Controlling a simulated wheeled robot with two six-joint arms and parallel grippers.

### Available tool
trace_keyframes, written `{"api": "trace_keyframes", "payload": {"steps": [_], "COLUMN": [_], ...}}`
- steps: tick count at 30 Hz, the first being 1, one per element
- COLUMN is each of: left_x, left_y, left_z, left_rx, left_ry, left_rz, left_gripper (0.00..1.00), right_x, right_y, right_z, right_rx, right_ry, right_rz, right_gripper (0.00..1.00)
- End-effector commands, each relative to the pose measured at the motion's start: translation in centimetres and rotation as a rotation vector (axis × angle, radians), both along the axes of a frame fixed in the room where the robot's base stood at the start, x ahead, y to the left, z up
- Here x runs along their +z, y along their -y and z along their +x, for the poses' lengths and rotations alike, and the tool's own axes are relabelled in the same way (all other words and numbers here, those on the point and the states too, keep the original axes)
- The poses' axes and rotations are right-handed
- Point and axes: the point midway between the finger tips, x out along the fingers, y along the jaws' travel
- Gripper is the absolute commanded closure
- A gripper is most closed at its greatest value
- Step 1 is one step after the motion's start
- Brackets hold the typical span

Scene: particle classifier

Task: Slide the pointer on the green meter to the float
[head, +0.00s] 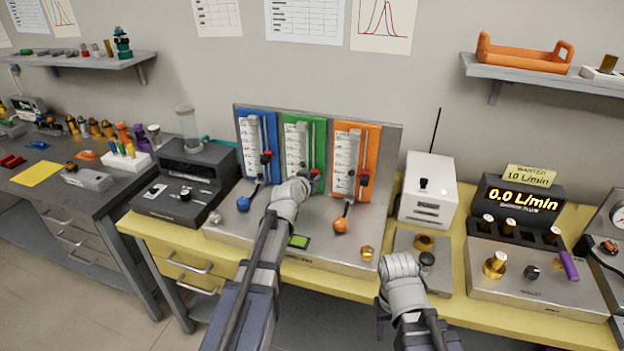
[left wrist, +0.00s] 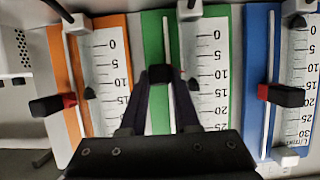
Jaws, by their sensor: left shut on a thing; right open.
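The green meter (head: 303,140) stands on the steel panel between the blue and orange meters; it also shows in the left wrist view (left wrist: 236,75), inverted. My left gripper (head: 308,182) is at the green meter, its black fingers shut around the dark pointer (left wrist: 160,73) on the meter's slide rod. The green meter's float (left wrist: 193,85), a small dark cone, sits beside the scale between 10 and 15. The pointer is close to the float's level, slightly nearer the 0 end. My right gripper (head: 398,263) is open and empty over the bench front; its fingertips are hard to make out.
The blue meter (head: 251,125) and orange meter (head: 371,140) stand close on either side, with red-and-black pointers sticking out. A white box (head: 428,185) with an antenna and a flow display (head: 520,208) reading 0.0 L/min stand to the right. A grey device (head: 185,180) stands left.

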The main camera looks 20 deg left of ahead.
Motion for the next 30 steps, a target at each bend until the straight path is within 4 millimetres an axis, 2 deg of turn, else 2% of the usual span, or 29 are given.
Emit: {"api": "trace_keyframes", "payload": {"steps": [11, 21, 30], "left_x": [0.0, 3.1, 2.9], "left_y": [0.0, 0.0, 0.0], "left_z": [0.0, 0.0, 0.0], "left_rx": [0.000, 0.000, 0.000], "left_ry": [-0.001, 0.000, 0.000], "left_rz": [0.000, 0.000, 0.000], "left_gripper": [1.00, 1.00, 1.00], "right_x": [0.0, 3.1, 2.9], "right_y": [0.0, 0.0, 0.0], "right_z": [0.0, 0.0, 0.0], "right_rx": [0.000, 0.000, 0.000], "right_ry": [0.000, 0.000, 0.000], "right_rz": [0.000, 0.000, 0.000], "right_gripper": [0.50, 0.50, 0.50]}}
